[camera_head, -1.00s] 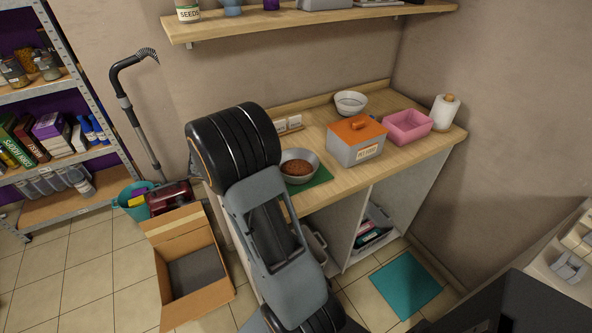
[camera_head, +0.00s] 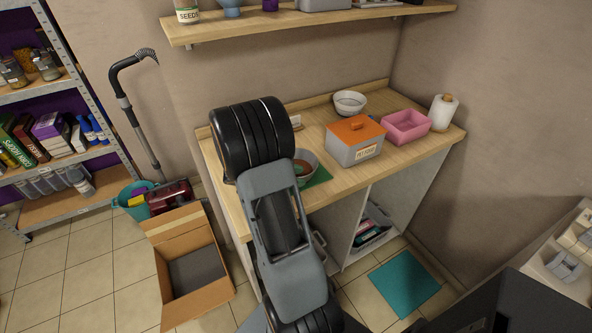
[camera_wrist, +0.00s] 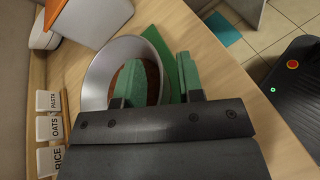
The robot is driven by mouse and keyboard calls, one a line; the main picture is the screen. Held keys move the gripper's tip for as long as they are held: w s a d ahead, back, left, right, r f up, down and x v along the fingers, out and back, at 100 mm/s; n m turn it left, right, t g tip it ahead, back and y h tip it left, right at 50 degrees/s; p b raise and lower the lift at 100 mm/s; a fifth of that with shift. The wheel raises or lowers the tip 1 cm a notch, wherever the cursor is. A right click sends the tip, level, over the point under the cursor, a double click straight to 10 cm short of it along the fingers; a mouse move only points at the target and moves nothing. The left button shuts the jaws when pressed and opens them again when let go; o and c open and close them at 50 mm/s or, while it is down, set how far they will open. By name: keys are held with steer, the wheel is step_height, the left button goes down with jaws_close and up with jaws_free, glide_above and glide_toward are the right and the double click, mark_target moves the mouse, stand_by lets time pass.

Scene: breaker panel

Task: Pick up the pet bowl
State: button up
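The pet bowl (camera_head: 313,169), a grey metal bowl with brown food in it, sits on a green mat (camera_head: 322,175) on the wooden counter. My arm hides its left part in the head view. In the wrist view the bowl (camera_wrist: 97,82) is close below my gripper (camera_wrist: 158,62). My gripper is open. Its left green finger is over the inside of the bowl and the right one is outside, over the mat, with the bowl's wall between them. I cannot tell whether either finger touches the wall.
A grey box with an orange lid (camera_head: 355,143), a pink bin (camera_head: 407,126), a second, pale bowl (camera_head: 349,102) and a paper roll (camera_head: 443,112) stand on the counter (camera_head: 343,186). Labelled containers (camera_wrist: 47,129) stand beside the bowl. A shelf (camera_head: 330,20) hangs above.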

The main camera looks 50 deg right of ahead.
steer(key=shift+c, duration=0.4)
jaws_close()
steer(key=shift+r, duration=0.1)
